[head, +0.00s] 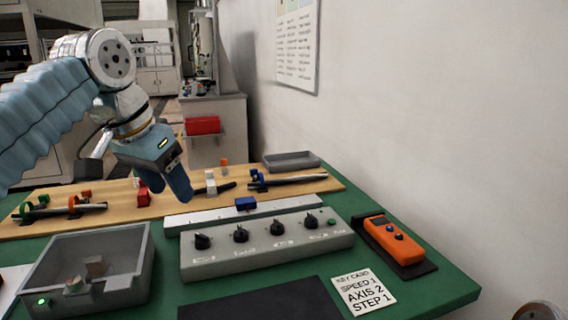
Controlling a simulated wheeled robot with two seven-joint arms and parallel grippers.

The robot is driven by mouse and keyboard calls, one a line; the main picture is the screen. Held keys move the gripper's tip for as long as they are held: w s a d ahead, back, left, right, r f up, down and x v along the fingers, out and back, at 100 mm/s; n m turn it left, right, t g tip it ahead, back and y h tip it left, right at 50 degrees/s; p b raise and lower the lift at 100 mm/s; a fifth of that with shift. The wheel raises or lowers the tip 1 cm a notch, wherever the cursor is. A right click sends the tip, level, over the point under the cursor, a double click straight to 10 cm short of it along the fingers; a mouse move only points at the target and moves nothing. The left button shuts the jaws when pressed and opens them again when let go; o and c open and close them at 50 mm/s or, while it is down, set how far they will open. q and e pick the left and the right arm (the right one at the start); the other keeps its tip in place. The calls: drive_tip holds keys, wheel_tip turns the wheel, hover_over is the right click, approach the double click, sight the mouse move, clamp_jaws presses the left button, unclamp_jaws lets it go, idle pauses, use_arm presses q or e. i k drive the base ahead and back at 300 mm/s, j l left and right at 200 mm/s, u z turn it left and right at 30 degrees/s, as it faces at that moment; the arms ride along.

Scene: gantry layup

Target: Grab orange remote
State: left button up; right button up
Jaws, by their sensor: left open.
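The orange remote (392,239) has a small dark screen and blue buttons. It lies on a dark holder or pad (417,268) at the right side of the green table, beside the grey control box. My left gripper (170,192) is open and empty, pointing down over the wooden board, well to the left of the remote. Its blue fingers overlap in the view. My right gripper does not show.
A grey control box (262,262) with several black knobs stands mid-table. A grey open bin (140,290) is at the left. A key card (363,291) lies in front. Rods and clamps rest on the wooden board (310,186). A wall borders the right.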

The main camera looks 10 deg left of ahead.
sight(406, 251)
drive_tip(key=k, duration=1.5)
